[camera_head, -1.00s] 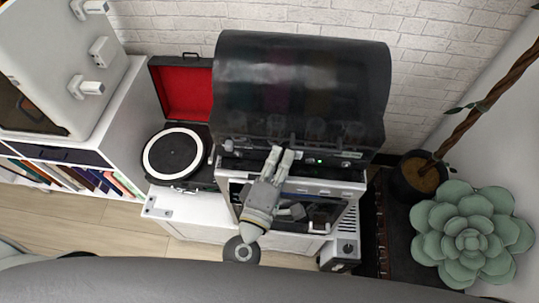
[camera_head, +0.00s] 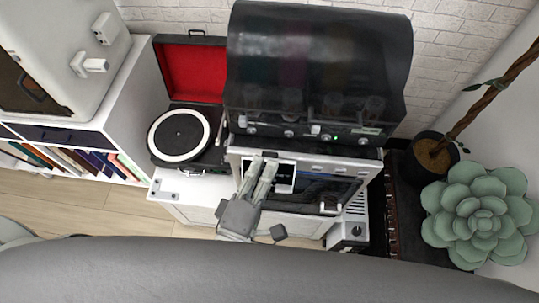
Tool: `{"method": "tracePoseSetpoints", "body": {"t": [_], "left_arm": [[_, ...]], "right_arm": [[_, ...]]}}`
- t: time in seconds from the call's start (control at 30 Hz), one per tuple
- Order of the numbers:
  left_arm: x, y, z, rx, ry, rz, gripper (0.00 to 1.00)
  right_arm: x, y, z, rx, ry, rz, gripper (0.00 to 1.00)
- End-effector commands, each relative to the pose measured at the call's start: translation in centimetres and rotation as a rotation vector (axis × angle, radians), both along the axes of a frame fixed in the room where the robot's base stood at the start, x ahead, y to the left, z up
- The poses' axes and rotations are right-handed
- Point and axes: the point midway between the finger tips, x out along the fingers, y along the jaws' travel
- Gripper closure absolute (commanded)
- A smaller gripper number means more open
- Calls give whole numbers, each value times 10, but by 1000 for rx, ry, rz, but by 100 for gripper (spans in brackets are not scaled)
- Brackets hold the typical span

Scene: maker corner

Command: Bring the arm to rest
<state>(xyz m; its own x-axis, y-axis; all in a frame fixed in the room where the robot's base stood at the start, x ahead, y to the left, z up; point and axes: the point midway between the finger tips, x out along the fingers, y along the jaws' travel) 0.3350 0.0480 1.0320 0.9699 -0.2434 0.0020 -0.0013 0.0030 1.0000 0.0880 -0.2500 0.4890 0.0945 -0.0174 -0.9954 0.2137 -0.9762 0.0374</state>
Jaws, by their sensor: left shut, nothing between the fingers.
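My left gripper (camera_head: 262,170) is in the middle of the camera_head view, in front of a machine with a dark domed cover (camera_head: 318,65). Its two pale fingers point up towards the machine's white front (camera_head: 345,162). The fingers are shut and I see nothing held between them. From this angle I cannot tell whether the fingertips touch the machine front. My right gripper is not in view.
An open record player (camera_head: 205,128) with a red-lined lid stands left of the machine. A white bookshelf (camera_head: 140,105) is further left. A plant pot (camera_head: 426,160) and a large green succulent (camera_head: 480,215) stand right. Wooden floor (camera_head: 95,210) shows at lower left.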

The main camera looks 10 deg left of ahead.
Motion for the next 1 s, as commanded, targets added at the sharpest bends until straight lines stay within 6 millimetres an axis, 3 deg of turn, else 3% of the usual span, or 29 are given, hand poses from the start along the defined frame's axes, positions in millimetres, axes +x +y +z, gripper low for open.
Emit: {"method": "tracePoseSetpoints", "body": {"t": [0.3, 0.73, 0.87, 1.0], "left_arm": [[-5, 1, 1, -1, 0, 0, 100], [-4, 0, 2, 10, -5, -11, 100], [-1, -11, 6, 102, -35, -97, 100], [0, -30, 3, 324, -72, -274, 100]], "right_arm": [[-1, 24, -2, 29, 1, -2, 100], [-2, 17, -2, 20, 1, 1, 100], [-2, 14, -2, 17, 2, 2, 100], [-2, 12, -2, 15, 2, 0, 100]]}}
